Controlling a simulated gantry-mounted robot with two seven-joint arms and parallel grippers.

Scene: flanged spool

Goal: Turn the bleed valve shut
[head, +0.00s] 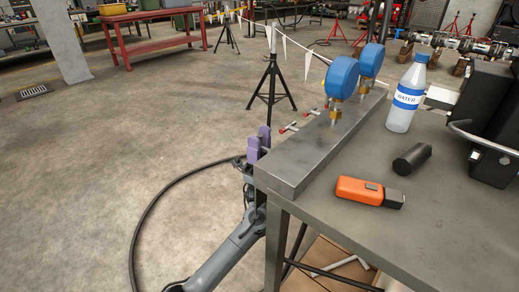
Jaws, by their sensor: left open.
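A long grey metal block (300,172) lies along the left edge of the workbench. Two blue round gauges on brass fittings stand on it, a nearer gauge (342,76) and a farther gauge (371,60). I cannot tell which is the bleed valve, nor how far either is turned. My left gripper (258,143), with purple fingers, is open beside the block's near left end, short of the nearer valve. Nothing shows between its fingers. My right gripper is out of view.
On the workbench (440,220) are an orange tool (368,192), a black cylinder (411,159), a water bottle (407,95) and black equipment at the right. A black stand (271,85) and a flag line are beyond the block. A dark hose curves across the floor.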

